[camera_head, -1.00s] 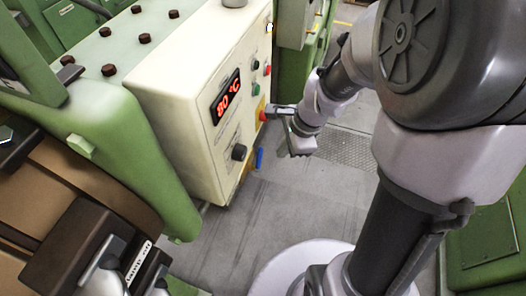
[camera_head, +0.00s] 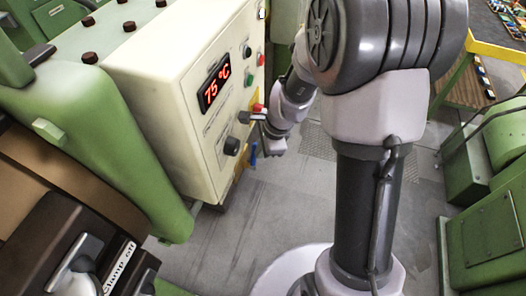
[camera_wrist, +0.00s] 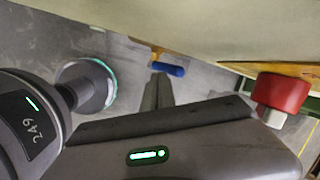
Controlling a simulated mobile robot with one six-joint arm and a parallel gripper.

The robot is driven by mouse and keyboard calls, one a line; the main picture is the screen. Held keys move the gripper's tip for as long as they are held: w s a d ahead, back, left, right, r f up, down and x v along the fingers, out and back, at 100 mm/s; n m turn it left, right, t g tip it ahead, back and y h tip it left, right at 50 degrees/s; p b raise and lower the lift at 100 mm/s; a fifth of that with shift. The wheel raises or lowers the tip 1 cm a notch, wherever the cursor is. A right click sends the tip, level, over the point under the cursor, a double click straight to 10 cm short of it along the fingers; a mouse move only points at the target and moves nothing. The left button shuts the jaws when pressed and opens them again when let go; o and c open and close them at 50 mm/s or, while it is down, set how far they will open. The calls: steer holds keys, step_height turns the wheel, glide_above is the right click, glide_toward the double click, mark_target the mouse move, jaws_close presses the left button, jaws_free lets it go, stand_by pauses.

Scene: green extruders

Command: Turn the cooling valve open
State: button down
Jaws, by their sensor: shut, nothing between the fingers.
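A small blue handle (camera_head: 253,154), which looks like the cooling valve, sits low under the right edge of the cream control box. It also shows in the wrist view (camera_wrist: 170,69), just beyond my fingertips and slightly right, lying nearly level in that picture. Whether the valve is open or closed I cannot tell.
Green machinery (camera_head: 105,150) stands left. Grey floor (camera_head: 245,215) is clear below.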

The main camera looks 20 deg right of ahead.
steer(key=shift+w+d+f, duration=0.25)
steer(key=shift+w+d, duration=0.35)
steer(key=shift+w, duration=0.25)
